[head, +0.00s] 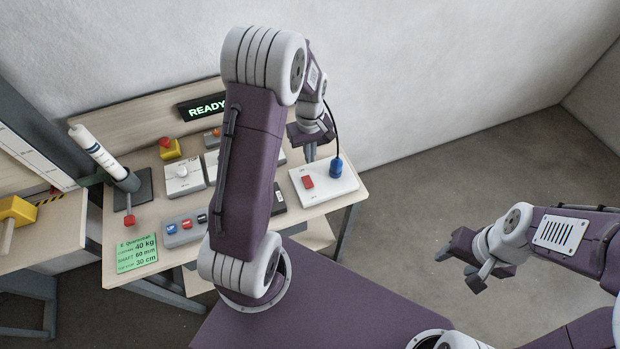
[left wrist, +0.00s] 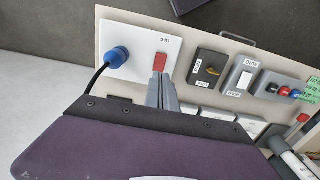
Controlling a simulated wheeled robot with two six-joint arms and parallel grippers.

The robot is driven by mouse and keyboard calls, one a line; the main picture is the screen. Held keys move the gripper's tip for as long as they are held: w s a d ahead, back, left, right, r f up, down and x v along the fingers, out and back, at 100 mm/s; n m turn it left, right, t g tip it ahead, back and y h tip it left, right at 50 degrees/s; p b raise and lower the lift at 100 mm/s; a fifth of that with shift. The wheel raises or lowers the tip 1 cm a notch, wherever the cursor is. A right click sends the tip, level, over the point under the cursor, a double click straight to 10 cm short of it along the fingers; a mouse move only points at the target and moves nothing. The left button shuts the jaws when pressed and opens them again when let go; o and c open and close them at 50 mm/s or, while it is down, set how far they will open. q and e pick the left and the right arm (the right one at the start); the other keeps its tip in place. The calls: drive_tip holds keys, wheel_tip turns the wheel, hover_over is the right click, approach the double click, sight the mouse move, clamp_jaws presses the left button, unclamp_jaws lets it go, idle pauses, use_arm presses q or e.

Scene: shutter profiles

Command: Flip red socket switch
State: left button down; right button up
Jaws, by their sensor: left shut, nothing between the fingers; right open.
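The red socket switch (head: 308,182) sits on a white socket plate (head: 330,192) at the right end of the bench. It also shows in the left wrist view (left wrist: 160,62). A blue plug (head: 336,168) with a black cable is in the same plate, to the right of the switch in the head view. My left gripper (head: 311,158) is shut and empty, its tips close to the switch; in the left wrist view the fingers (left wrist: 161,80) end just below the red switch, and I cannot tell whether they touch it. My right gripper (head: 456,262) is open and empty, over the floor at right.
The bench (head: 82,193) also holds a grey box with blue, red and black buttons (head: 186,226), a white switch box (head: 183,178), a yellow emergency-stop box (head: 169,149) and a tilted white cylinder (head: 96,151). A READY display (head: 204,108) stands behind. The floor right of the bench is clear.

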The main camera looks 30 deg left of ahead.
sight(310, 185)
use_arm(q)
wheel_tip(310, 185, down, 12)
drive_tip(key=p, duration=0.2)
drive_tip(key=shift+f+p, duration=0.2)
drive_tip(key=shift+p, duration=0.2)
drive_tip(key=shift+a+f, duration=0.1)
drive_tip(key=shift+f, duration=0.3)
drive_tip(key=shift+f+b, duration=0.3)
drive_tip(key=shift+b, duration=0.05)
drive_tip(key=shift+s+r, duration=0.15)
drive_tip(key=shift+s, duration=0.1)
drive_tip(key=shift+w, duration=0.1)
